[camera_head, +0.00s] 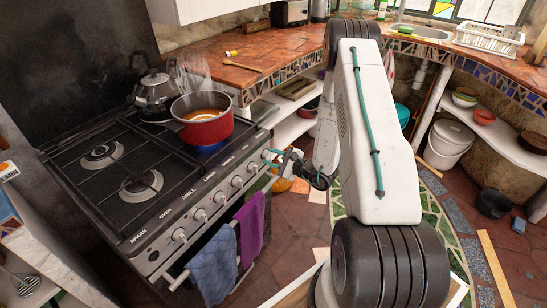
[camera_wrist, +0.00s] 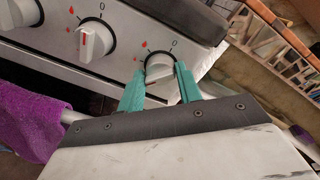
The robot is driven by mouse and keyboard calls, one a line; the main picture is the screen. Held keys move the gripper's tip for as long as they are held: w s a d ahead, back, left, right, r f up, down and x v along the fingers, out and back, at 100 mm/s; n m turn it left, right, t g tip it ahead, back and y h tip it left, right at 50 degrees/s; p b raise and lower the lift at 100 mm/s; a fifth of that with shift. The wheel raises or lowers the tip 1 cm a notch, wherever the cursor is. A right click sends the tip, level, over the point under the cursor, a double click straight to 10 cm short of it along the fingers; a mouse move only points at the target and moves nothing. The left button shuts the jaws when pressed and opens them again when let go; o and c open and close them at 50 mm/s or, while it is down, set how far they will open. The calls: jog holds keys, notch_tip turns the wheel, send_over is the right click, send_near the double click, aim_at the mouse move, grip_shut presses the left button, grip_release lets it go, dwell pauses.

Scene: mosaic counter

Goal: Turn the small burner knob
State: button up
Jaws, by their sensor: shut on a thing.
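The burner knob (camera_wrist: 159,69) is the white, round one at the right end of the stove's front row. In the wrist view it sits between the teal fingers of my gripper (camera_wrist: 160,80), which is shut on it. A "0" and a red flame mark show on the panel above it. The fingers hide the knob's sides, so I cannot tell how far it is turned. In the head view my gripper (camera_head: 272,156) reaches the panel at that right end. The label by this knob is too small to read.
The neighbouring knob (camera_wrist: 95,40) is close on the left. Purple (camera_head: 250,228) and blue towels (camera_head: 214,266) hang on the oven rail.

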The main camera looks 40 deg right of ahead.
jog(key=shift+w+d+r, duration=0.1)
jog(key=shift+d+r, duration=0.05)
jog(key=shift+d, duration=0.1)
jog(key=o, duration=0.9)
jog(key=shift+d, duration=0.1)
jog(key=shift+o, duration=0.2)
jog(key=shift+a, duration=0.2)
jog(key=shift+s+d, duration=0.2)
jog(key=shift+s, duration=0.2)
jog(key=v, duration=0.7)
